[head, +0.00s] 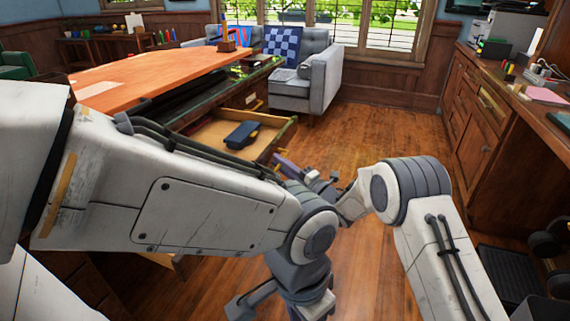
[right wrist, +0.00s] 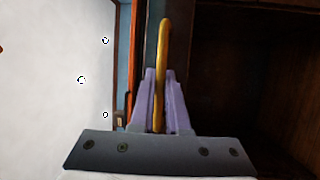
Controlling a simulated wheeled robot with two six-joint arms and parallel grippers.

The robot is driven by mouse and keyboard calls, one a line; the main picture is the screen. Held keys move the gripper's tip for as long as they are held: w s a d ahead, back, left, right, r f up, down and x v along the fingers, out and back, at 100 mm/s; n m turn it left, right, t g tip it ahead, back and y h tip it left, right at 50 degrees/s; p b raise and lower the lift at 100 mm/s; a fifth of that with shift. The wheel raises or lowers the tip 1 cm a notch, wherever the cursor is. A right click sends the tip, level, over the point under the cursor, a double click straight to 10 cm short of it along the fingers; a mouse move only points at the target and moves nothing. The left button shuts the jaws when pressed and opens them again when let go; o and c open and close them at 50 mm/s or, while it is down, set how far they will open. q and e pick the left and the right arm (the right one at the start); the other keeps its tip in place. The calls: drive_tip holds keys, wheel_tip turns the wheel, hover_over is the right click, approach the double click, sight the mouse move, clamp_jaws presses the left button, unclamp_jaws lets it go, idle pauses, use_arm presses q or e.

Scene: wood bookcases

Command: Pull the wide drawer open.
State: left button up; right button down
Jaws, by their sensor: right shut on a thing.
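The wide drawer (head: 203,136) stands pulled out of the green-topped desk (head: 199,110) in the head view, its pale inside showing. A dark blue object (head: 241,135) with yellow beside it lies in it. My right gripper (head: 281,162) is at the drawer's front, its purple fingers pointing toward it. In the right wrist view the right gripper (right wrist: 160,78) is shut on a yellow handle (right wrist: 164,45), one finger on each side. My left arm hides the drawer's lower near part. My left gripper (head: 285,301) hangs low in front; its jaws are unclear.
An orange-brown desktop (head: 165,70) spans the left. A grey armchair (head: 306,82) stands behind the desk. A wooden cabinet (head: 478,125) with drawers lines the right wall. The wooden floor (head: 365,135) between desk and cabinet is clear.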

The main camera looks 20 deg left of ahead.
drive_tip(key=shift+s+a+f, duration=0.1)
drive_tip(key=shift+s+f, duration=0.05)
drive_tip(key=c, duration=1.2)
unclamp_jaws()
drive_tip(key=p+v, duration=0.2)
drive_tip(key=v, duration=0.8)
drive_tip(key=shift+d, duration=0.25)
